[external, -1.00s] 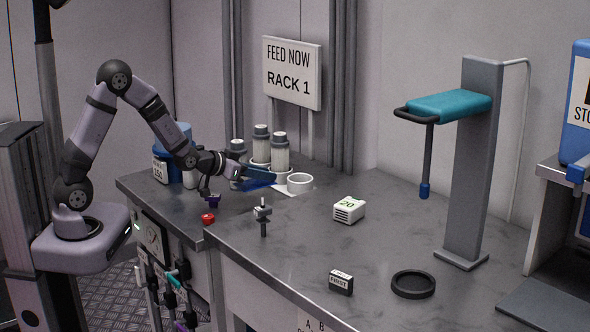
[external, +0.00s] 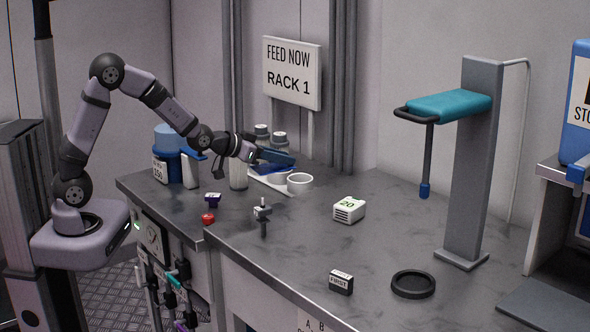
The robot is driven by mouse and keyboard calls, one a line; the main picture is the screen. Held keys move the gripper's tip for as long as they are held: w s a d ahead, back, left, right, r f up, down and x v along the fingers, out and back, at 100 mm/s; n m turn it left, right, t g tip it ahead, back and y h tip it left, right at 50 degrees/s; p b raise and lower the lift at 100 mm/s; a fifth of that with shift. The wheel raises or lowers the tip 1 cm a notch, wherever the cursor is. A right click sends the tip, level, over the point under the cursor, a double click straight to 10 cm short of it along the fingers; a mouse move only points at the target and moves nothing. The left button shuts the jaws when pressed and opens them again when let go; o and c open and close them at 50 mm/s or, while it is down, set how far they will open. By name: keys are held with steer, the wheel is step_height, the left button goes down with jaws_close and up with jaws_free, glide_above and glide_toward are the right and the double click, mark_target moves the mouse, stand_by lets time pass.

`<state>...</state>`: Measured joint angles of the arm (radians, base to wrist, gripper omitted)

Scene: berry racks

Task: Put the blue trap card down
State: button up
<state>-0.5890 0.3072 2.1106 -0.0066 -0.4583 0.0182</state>
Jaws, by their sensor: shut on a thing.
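My gripper (external: 277,158) is shut on the blue trap card (external: 272,169), at the back of the bench. The card shows as a thin blue strip below my dark blue fingers, just above the white tray (external: 268,181). The fingers hide most of the card. I cannot tell whether it touches the tray.
Grey-capped bottles (external: 262,131) stand behind and beside my gripper, close to it. A white ring-shaped cup (external: 300,183) stands just right of the card.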

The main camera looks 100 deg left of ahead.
steer(key=w+d+r+m+t+h+p, duration=0.1)
steer(key=w+d+r+m+h+p, duration=0.1)
steer(key=w+d, duration=0.7)
step_height(320, 180, up, 3)
steer(key=m+t+h+p, duration=0.1)
steer(key=m+h+p, duration=0.3)
steer(key=m+h, duration=0.15)
glide_above(366, 256)
steer(key=shift+n, duration=0.45)
steer(key=shift+f, duration=5)
steer(key=shift+f+b, duration=0.2)
steer(key=shift+b, duration=0.1)
steer(key=o, duration=1)
steer(key=shift+r, duration=0.15)
